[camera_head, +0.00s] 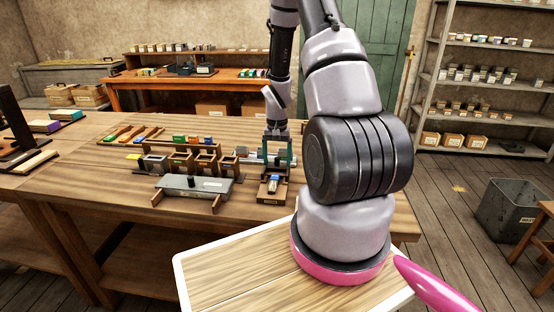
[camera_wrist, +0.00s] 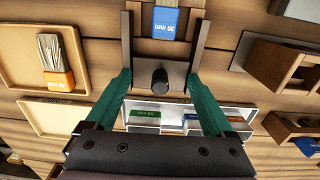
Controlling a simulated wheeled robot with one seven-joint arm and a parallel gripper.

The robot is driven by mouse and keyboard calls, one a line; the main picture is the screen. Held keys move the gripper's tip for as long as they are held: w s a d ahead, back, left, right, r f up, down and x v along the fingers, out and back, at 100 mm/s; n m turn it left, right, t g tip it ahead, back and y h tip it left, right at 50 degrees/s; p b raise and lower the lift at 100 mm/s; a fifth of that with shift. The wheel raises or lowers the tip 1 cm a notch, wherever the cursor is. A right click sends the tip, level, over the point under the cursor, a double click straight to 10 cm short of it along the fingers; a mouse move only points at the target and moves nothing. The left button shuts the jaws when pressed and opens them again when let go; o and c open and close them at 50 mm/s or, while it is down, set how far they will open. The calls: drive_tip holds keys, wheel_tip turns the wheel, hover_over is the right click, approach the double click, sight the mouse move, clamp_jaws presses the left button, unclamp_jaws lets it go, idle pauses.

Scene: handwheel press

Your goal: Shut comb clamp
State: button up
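The comb clamp (camera_head: 272,196) stands on the wooden bench in the head view, a small wooden base with dark side bars and a blue-labelled piece in it. In the wrist view its grey frame (camera_wrist: 145,80) has a dark round knob (camera_wrist: 160,77) at the middle, and a blue block marked 30 mm (camera_wrist: 166,22) lies at the top. My gripper (camera_head: 278,151) is over the far end of the clamp. In the wrist view its teal fingers (camera_wrist: 160,88) are apart, one on each side of the knob. Whether the fingertips touch the frame is unclear.
A pale tray (camera_wrist: 178,106) with coloured labelled blocks lies below the fingers in the wrist view. Wooden boxes (camera_head: 205,165) and a grey plate-topped stand (camera_head: 193,187) are left of the clamp. Bench (camera_head: 100,170) space is bare at the front left.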

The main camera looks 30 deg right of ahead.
sight(275, 174)
drive_tip(key=shift+s+a, duration=0.65)
drive_tip(key=shift+s, duration=0.3)
drive_tip(key=shift+s+a, duration=0.6)
drive_tip(key=shift+s, duration=0.3)
drive_tip(key=o, duration=0.7)
drive_tip(key=shift+c, duration=0.2)
wheel_tip(275, 174, up, 8)
